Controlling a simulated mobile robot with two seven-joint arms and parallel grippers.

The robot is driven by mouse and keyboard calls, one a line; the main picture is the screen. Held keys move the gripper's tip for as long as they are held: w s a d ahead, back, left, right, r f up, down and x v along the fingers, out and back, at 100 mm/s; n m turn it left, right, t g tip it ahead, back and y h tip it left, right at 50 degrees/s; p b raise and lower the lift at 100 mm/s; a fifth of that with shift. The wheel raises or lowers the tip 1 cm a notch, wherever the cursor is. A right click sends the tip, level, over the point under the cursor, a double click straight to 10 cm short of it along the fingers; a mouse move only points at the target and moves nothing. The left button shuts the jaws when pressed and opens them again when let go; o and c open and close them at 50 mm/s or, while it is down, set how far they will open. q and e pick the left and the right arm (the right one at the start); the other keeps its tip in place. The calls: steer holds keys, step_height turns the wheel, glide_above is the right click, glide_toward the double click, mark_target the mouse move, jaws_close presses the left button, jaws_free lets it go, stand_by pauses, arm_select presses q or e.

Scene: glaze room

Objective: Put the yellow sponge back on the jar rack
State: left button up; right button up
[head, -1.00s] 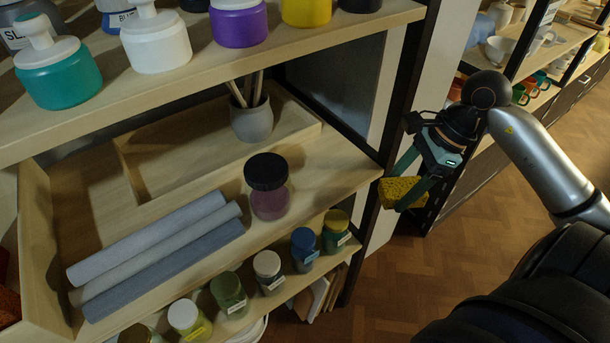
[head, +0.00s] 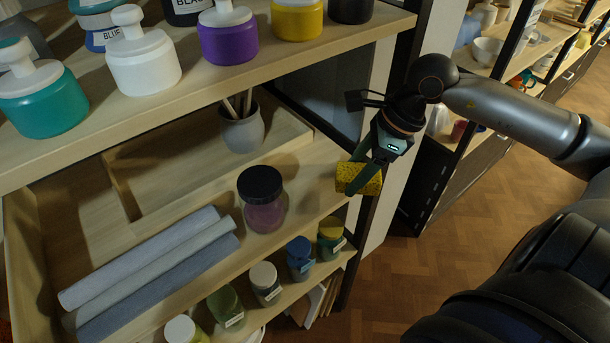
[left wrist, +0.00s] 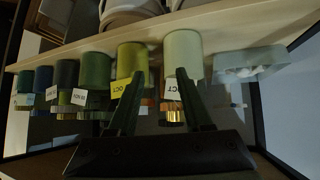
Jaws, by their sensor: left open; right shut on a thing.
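My right gripper (head: 362,176) is shut on the yellow sponge (head: 347,178). It holds the sponge in the air at the right end of the wooden shelf unit that seems to be the jar rack (head: 312,192). The sponge overlaps the right end of the middle board in the head view; I cannot tell whether it touches. On that board stands a dark-lidded purple jar (head: 264,212). My left gripper (left wrist: 160,100) shows only in the left wrist view, open, in front of several labelled jars, with nothing seen between its fingers.
Grey-blue rolls (head: 150,262) lie left of the purple jar. A grey pot with sticks (head: 242,131) stands behind it. Several small jars line the lower board, among them a blue-lidded one (head: 300,256). Large jars, one purple (head: 228,40), fill the board above. Bare board shows right of the purple jar.

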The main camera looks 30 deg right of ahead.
steer(key=shift+w+a+r+p, duration=0.1)
steer(key=shift+w+a+p, duration=0.4)
steer(key=shift+w+p, duration=0.05)
steer(key=shift+w+a+p, duration=0.35)
steer(key=shift+w+a, duration=0.05)
steer(key=shift+a, duration=0.15)
steer(key=p, duration=0.2)
glide_above(298, 192)
steer(key=d, duration=0.1)
steer(key=shift+s, duration=0.45)
step_height(298, 192, down, 4)
steer(key=shift+r+p, duration=0.2)
steer(key=shift+p, duration=0.1)
steer(key=shift+f, duration=0.1)
steer(key=shift+f, duration=0.1)
steer(key=o, duration=1.3)
